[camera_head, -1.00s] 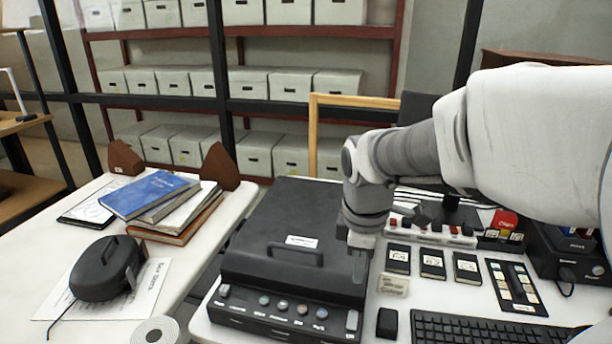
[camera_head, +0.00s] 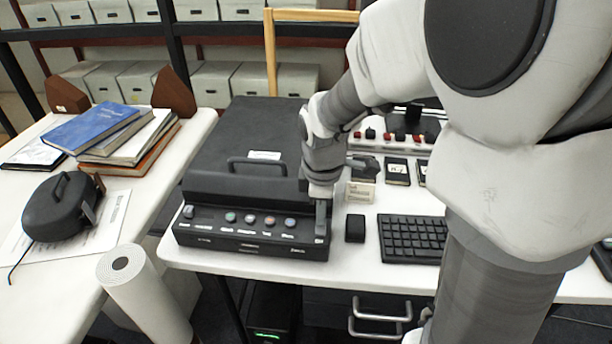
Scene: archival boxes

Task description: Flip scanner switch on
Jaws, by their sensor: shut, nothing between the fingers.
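The black scanner (camera_head: 245,152) lies on the white desk, lid closed, with a row of coloured buttons along its sloped front panel (camera_head: 250,246). The scanner switch (camera_head: 321,224) is a grey upright piece at the right end of that panel. My gripper (camera_head: 321,197) is shut and empty, pointing down just above the switch. It partly hides the switch's upper end, and I cannot tell whether they touch. Whether the switch is on or off is also unclear.
A small black box (camera_head: 355,228), a keyboard (camera_head: 411,238) and a beige label card (camera_head: 360,192) sit right of the scanner. A white roll (camera_head: 143,290) stands in front.

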